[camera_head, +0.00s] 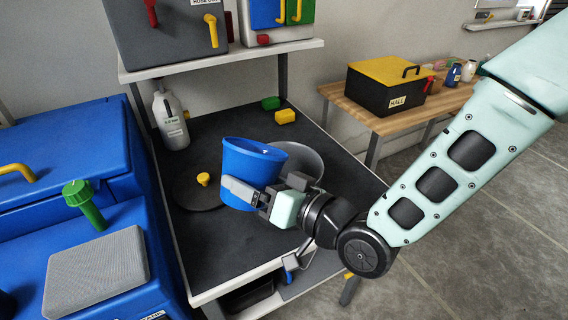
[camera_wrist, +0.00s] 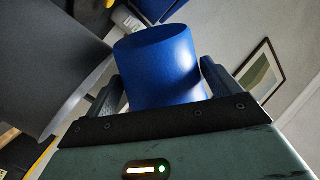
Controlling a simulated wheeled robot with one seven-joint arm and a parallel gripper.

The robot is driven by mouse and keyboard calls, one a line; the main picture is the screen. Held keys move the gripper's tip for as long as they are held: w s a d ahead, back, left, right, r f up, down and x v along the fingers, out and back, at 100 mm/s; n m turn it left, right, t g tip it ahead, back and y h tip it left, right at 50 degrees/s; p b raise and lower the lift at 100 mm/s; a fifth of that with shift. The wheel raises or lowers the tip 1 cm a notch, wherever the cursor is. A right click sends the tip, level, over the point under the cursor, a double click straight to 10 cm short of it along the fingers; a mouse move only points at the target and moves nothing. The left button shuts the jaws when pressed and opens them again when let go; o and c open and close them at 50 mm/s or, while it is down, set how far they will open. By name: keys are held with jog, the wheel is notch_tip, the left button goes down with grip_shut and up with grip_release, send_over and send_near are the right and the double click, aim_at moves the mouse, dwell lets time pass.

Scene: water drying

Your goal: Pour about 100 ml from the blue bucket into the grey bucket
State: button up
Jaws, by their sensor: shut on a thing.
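The blue bucket (camera_head: 243,170) is held in my gripper (camera_head: 252,194) above the dark worktop, slightly tilted in the head view. My gripper is shut on its sides. In the wrist view the blue bucket (camera_wrist: 160,70) stands between the two fingers of my gripper (camera_wrist: 160,88). The grey bucket (camera_head: 303,160) is on the worktop behind and to the right of the blue bucket, partly hidden by it and by my gripper. A large grey rounded surface (camera_wrist: 45,75) at the left of the wrist view looks like the grey bucket. The water inside either bucket cannot be seen.
A dark round lid with a yellow knob (camera_head: 203,179) lies on the worktop (camera_head: 225,245) left of the blue bucket. A white bottle (camera_head: 170,118) stands at the back left. Yellow (camera_head: 285,116) and green (camera_head: 270,103) blocks lie at the back. A shelf (camera_head: 220,58) rises behind.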

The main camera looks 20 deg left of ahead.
dwell(0.3)
jog(key=shift+s+f+n+b, duration=0.4)
jog(key=shift+f+b, duration=0.15)
jog(key=shift+b, duration=0.5)
jog(key=shift+s+a+r+n+b, duration=0.1)
jog(key=shift+s+a+n+b, duration=0.1)
jog(key=shift+s+n+b, duration=0.55)
jog(key=f+n+b, duration=0.1)
jog(key=n+b, duration=0.1)
jog(key=b, duration=0.1)
jog(key=shift+s+a+y+b, duration=0.1)
jog(key=shift+s+y+b, duration=0.05)
jog(key=shift+y+b, duration=0.15)
jog(key=f+n+b, duration=0.1)
jog(key=b, duration=0.1)
jog(key=s+f+n+b, duration=0.1)
jog(key=b, duration=0.1)
jog(key=shift+f+t+b, duration=0.2)
jog(key=shift+t+b, duration=0.1)
